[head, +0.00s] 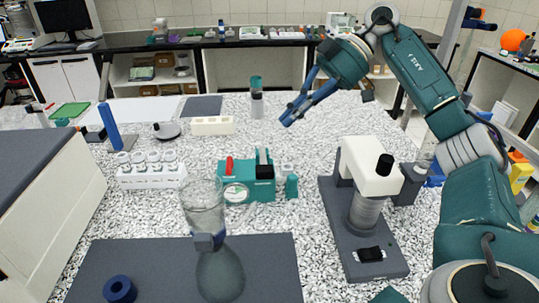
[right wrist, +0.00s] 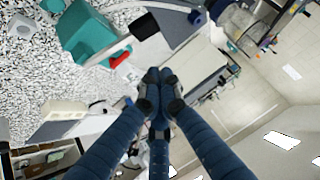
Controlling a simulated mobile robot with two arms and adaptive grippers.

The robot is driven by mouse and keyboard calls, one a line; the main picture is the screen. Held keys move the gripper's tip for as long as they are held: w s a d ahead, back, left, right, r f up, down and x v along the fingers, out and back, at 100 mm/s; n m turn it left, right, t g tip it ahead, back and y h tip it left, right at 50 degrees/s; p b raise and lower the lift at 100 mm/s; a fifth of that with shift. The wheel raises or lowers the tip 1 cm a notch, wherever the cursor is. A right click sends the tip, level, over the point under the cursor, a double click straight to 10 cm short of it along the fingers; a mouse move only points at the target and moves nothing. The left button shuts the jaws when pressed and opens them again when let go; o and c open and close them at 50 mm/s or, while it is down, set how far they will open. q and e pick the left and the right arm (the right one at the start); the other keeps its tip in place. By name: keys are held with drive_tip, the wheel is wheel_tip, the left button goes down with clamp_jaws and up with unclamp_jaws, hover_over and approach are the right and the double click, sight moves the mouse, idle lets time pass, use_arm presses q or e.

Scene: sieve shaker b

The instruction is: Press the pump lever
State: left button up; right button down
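A teal bench unit (head: 262,190) stands mid-table in the head view, with a red lever-like handle (head: 229,165) and a black upright part (head: 264,170). I cannot tell for sure which part is the pump lever. The right wrist view shows what looks like the same teal unit (right wrist: 88,30) at upper left, with its red part (right wrist: 120,60). My right gripper (head: 287,117) hangs in the air above and behind the unit, apart from it. In the right wrist view, its blue fingers (right wrist: 159,80) meet at the tips with nothing between them. My left gripper is not in view.
A white and grey machine (head: 372,165) stands on a dark base to the right. A clear glass vessel (head: 203,200) is in front, by a dark mat (head: 120,255) with a blue ring (head: 120,290). A jar rack (head: 152,178) stands left; a teal-capped bottle (head: 257,100) stands behind.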

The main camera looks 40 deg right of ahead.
hover_over(269, 167)
drive_tip(key=f, duration=0.5)
drive_tip(key=shift+w+d+f, duration=0.1)
drive_tip(key=shift+w+f, duration=0.05)
drive_tip(key=shift+w, duration=0.2)
drive_tip(key=shift+s+f, duration=0.25)
drive_tip(key=shift+f, duration=0.9)
drive_tip(key=shift+s+f, duration=0.15)
drive_tip(key=shift+f, duration=0.45)
